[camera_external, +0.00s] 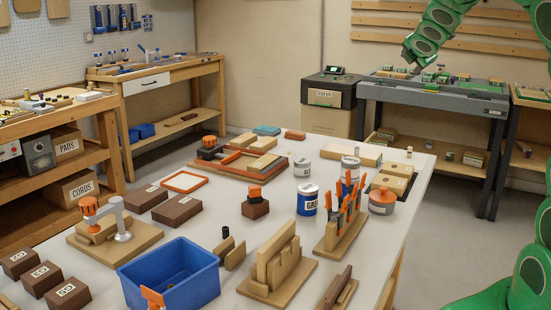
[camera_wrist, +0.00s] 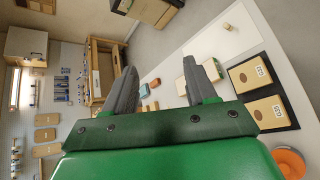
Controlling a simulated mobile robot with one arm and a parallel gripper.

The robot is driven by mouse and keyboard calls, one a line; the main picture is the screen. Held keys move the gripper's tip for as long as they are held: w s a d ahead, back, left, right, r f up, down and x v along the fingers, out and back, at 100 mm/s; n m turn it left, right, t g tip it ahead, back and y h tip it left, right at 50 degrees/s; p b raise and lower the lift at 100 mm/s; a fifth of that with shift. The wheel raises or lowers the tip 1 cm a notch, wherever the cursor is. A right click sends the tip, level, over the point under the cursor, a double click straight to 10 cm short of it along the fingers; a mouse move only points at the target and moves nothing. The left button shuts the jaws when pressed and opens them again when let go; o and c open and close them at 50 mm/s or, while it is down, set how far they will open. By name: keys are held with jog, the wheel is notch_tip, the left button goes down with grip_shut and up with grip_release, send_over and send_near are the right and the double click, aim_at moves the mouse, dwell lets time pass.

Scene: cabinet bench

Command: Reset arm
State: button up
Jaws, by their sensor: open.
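My green arm comes in from the right edge of the external view and arches over the top right. Its end (camera_external: 412,58) appears in front of the far grey bench, but its fingers are hard to make out there. In the wrist view my gripper (camera_wrist: 165,85) is open. Its two dark grey fingers stand wide apart with nothing between them. The far end of the white table (camera_wrist: 225,42) lies beyond the fingers, with a small wooden cylinder (camera_wrist: 234,28) on it.
The white table holds a blue bin (camera_external: 170,278), an orange-handled tool rack (camera_external: 340,240), a blue can (camera_external: 307,200), an orange lidded pot (camera_external: 381,202) and several dark blocks. Benches (camera_external: 160,77) line the walls. Floor shows right of the table.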

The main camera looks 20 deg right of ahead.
jog(key=s+d+f+m+g, duration=0.1)
jog(key=s+d+m+g, duration=0.15)
jog(key=s+m, duration=0.6)
jog(key=s+d+f+m+g, duration=0.1)
jog(key=s+m+g, duration=0.3)
jog(key=s, duration=0.9)
jog(key=s+a+f+m+g+y, duration=0.1)
jog(key=s+a, duration=0.4)
jog(key=s, duration=0.5)
jog(key=s+a+f+m+g+y, duration=0.2)
jog(key=s+a, duration=0.4)
jog(key=s, duration=0.5)
jog(key=s+a+f+m+g+y, duration=0.1)
jog(key=s+a+f+m+g, duration=0.2)
jog(key=s, duration=0.7)
jog(key=a+m, duration=0.2)
jog(key=a, duration=0.1)
jog(key=shift+s+f+g+y, duration=0.15)
jog(key=shift+f+g+y, duration=0.15)
jog(key=shift+f+g, duration=0.05)
jog(key=shift+m, duration=0.25)
